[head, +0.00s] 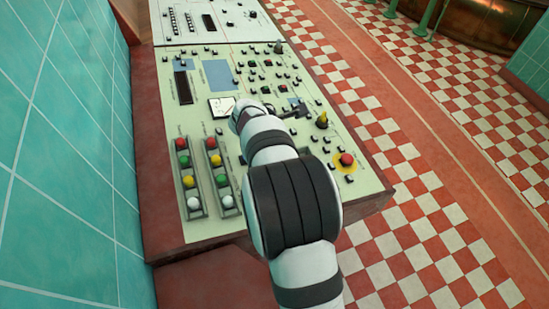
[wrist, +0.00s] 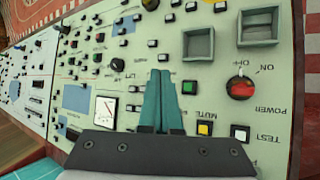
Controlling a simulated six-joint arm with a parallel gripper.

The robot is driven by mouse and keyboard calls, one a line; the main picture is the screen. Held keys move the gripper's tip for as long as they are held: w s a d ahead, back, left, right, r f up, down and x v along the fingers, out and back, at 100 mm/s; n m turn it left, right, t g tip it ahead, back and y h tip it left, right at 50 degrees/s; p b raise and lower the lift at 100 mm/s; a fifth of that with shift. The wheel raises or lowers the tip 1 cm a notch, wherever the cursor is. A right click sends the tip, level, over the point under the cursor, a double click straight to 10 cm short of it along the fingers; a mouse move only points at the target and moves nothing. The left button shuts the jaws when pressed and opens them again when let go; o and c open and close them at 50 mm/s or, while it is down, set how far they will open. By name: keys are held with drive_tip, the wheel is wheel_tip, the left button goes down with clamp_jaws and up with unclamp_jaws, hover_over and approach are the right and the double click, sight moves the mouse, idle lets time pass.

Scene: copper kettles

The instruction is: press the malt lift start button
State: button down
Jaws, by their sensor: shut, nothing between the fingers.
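My gripper (wrist: 160,72) is shut and empty, its two teal fingers side by side over the pale green control panel (wrist: 225,150). A label that seems to read LIFT stands left of the fingertips in the wrist view, near small pale buttons (wrist: 134,88). A green button (wrist: 188,87) sits just right of the fingers. I cannot tell which button is the malt lift start. In the head view my gripper (head: 298,109) is over the middle of the panel (head: 235,130), partly hidden by my wrist. Contact with the panel cannot be told.
A red power knob (wrist: 241,87) and two square recessed frames (wrist: 198,44) lie right of the fingers. A gauge (wrist: 105,110) lies left. A teal wall (head: 60,150) borders the left.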

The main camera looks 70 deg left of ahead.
drive_tip(key=shift+s+f, duration=0.3)
drive_tip(key=shift+f, duration=1.15)
drive_tip(key=shift+s+f, duration=0.25)
drive_tip(key=shift+f, duration=1.15)
drive_tip(key=shift+s+f, duration=0.3)
drive_tip(key=shift+f, duration=1.15)
drive_tip(key=shift+f, duration=0.15)
drive_tip(key=shift+s+f, duration=0.1)
drive_tip(key=shift+f, duration=0.15)
drive_tip(key=shift+s+f, duration=0.1)
drive_tip(key=shift+f, duration=0.25)
drive_tip(key=shift+w+r, duration=0.2)
drive_tip(key=shift+r, duration=0.55)
drive_tip(key=shift+w+r, duration=0.25)
drive_tip(key=shift+r, duration=1)
drive_tip(key=shift+w+r, duration=0.25)
drive_tip(key=shift+r, duration=0.95)
